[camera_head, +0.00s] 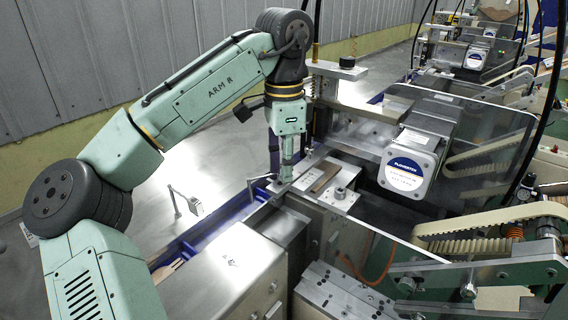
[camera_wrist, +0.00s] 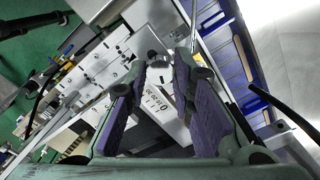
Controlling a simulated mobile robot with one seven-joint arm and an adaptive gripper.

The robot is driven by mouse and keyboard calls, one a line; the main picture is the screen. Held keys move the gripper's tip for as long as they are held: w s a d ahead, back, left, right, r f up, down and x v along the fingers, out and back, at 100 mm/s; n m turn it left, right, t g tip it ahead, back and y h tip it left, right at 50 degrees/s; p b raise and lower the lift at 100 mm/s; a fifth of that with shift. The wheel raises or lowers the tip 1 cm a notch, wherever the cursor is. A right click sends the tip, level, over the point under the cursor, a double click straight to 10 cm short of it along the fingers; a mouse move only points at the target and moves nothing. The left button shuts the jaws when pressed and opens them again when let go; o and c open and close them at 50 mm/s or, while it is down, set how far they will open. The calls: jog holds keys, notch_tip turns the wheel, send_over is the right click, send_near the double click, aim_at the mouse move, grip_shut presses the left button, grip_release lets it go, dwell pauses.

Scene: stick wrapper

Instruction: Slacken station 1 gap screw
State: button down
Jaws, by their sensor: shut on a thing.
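My gripper (camera_head: 286,178) points down at the near-left end of the light metal plate (camera_head: 327,197) of the nearest station. In the wrist view, my gripper (camera_wrist: 167,68) has its two purple-padded fingers on either side of a small round metal head, which I take as the gap screw (camera_wrist: 158,62). The fingertips close on it; the exact contact is hard to see. A white scale plate with numbers (camera_wrist: 162,103) shows between the fingers. In the head view the screw is hidden behind my fingers.
A blue rail (camera_head: 215,228) runs along the machine's left side. Bare floor lies left.

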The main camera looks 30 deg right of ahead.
jog(key=n, duration=1.1)
jog(key=shift+n, duration=1.8)
jog(key=c, duration=1.4)
grip_release()
jog(key=shift+r, duration=3.75)
